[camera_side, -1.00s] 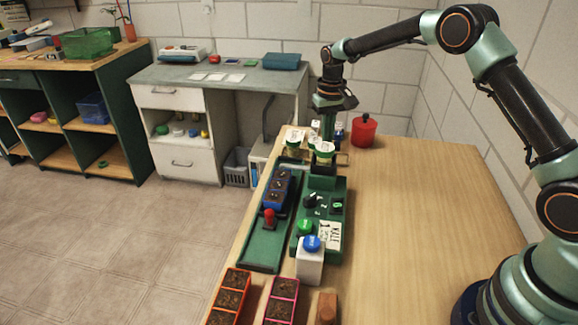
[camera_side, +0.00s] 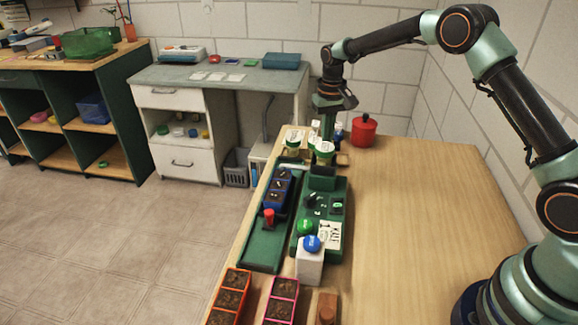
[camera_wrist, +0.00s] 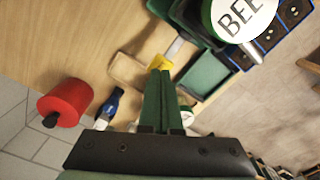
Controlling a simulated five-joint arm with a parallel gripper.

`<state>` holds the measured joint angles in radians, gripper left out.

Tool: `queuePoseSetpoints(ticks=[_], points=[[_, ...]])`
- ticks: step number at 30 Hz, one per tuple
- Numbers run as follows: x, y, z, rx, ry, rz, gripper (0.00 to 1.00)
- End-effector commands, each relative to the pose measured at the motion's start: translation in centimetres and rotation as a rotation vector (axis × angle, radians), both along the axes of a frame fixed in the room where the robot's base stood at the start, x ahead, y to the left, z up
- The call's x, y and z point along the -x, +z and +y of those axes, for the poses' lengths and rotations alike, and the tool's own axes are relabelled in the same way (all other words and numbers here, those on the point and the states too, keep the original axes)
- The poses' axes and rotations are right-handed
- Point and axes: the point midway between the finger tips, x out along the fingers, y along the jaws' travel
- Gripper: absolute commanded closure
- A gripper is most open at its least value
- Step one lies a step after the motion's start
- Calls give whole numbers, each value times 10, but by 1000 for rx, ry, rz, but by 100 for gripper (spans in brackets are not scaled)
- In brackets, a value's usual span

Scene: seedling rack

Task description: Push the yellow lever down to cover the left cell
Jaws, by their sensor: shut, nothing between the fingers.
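In the wrist view my gripper (camera_wrist: 160,74) has its two green fingers together, with nothing between them. The tips are at the yellow lever end (camera_wrist: 158,62); they overlap it in the picture, and I cannot tell if they press on it. A grey lever arm (camera_wrist: 174,48) runs from the yellow end towards the green unit. A dark green open cell (camera_wrist: 206,74) lies to the right of the fingertips. In the side view my gripper (camera_side: 332,150) points down at the far end of the green unit (camera_side: 323,215). The lever is not clear there.
A white-lidded jar marked BEE (camera_wrist: 238,14) stands close by. A red canister (camera_side: 363,130) stands to the right of my gripper. A blue seedling tray (camera_side: 280,190) and a white block with a blue button (camera_side: 310,262) are nearer the camera. The table's right side is clear.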

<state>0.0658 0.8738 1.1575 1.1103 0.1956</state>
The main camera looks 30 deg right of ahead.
Motion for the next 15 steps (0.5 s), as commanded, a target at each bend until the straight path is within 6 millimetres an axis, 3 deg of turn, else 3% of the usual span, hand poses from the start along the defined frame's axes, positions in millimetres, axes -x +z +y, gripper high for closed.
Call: queuePoseSetpoints(ticks=[15], points=[[0, -8, 0, 0, 0, 0, 100]])
